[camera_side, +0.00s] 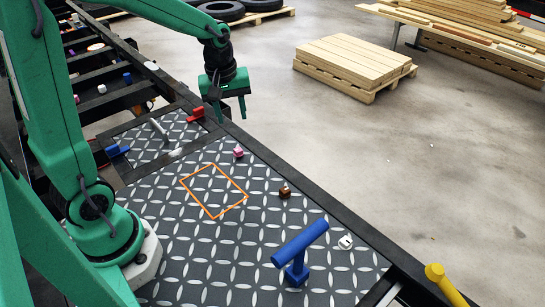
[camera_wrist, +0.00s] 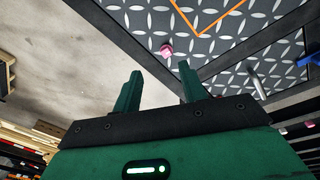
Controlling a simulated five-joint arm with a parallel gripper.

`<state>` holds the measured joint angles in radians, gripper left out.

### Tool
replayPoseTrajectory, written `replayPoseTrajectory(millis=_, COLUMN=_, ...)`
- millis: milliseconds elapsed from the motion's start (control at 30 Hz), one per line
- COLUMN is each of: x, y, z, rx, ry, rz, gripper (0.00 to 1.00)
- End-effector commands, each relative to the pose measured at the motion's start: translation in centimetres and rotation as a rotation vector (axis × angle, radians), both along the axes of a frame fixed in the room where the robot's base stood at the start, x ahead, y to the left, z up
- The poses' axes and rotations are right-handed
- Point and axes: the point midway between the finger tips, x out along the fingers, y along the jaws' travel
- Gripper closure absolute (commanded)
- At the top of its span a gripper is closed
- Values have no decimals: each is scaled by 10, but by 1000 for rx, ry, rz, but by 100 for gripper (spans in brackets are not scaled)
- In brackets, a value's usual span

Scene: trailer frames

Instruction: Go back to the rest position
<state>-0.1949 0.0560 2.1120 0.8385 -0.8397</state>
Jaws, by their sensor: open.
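My green gripper (camera_side: 230,104) hangs in the air near the far edge of the trailer frame in the side view, above and left of the pink block. In the wrist view its two fingers (camera_wrist: 157,88) stand apart with nothing between them. The small pink block (camera_side: 238,152) lies on the patterned plate, outside the orange outline (camera_side: 214,191). In the wrist view the pink block (camera_wrist: 166,50) shows beyond the fingertips, apart from them.
A brown block (camera_side: 285,192), a white piece (camera_side: 345,242) and a blue T-shaped post (camera_side: 297,262) are on the plate (camera_side: 190,265). A red piece (camera_side: 196,115) sits close below my gripper. A timber stack (camera_side: 355,66) stands on the floor beyond. The orange outline is empty.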

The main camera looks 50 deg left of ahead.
Motion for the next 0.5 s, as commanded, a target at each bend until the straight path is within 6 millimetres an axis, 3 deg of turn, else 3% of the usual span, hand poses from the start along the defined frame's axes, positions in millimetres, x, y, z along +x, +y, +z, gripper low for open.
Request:
replayPoseTrajectory(millis=200, x=-26, y=-20, z=33, rx=42, ry=-70, rz=-210, gripper=58)
replayPoseTrajectory(millis=500, x=-66, y=-43, z=65, rx=115, ry=-161, rz=-491, gripper=58)
